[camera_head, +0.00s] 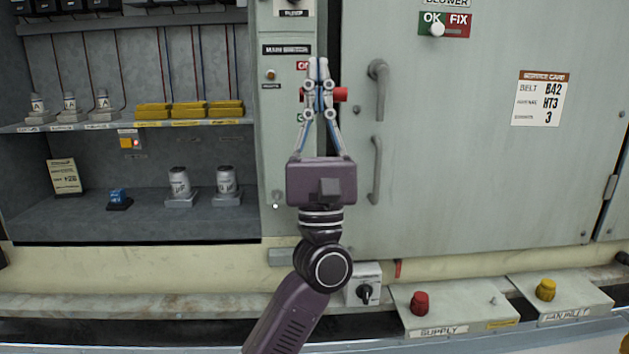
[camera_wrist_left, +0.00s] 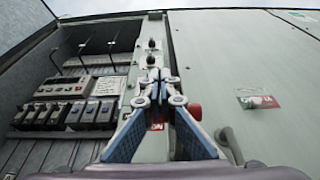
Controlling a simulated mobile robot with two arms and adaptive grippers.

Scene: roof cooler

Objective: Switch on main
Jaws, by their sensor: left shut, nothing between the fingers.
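The main switch panel is a narrow grey-green strip with a black "MAIN SWITCH" label (camera_head: 286,49) between the open cabinet and the closed door. A red switch handle (camera_head: 340,95) sticks out to the right from behind my left gripper (camera_head: 318,62); it also shows in the left wrist view (camera_wrist_left: 194,111). The left gripper is shut and empty, its fingertips pointing up in front of the panel. It hides most of the switch. I cannot tell whether the fingers touch the handle.
The closed door has two handles (camera_head: 377,90) just right of the gripper and an OK/FIX slider (camera_head: 438,29). The open cabinet holds fuses (camera_head: 179,183), yellow blocks (camera_head: 188,112) and a blue part (camera_head: 118,197). Below are a red supply knob (camera_head: 419,302) and a yellow knob (camera_head: 545,289).

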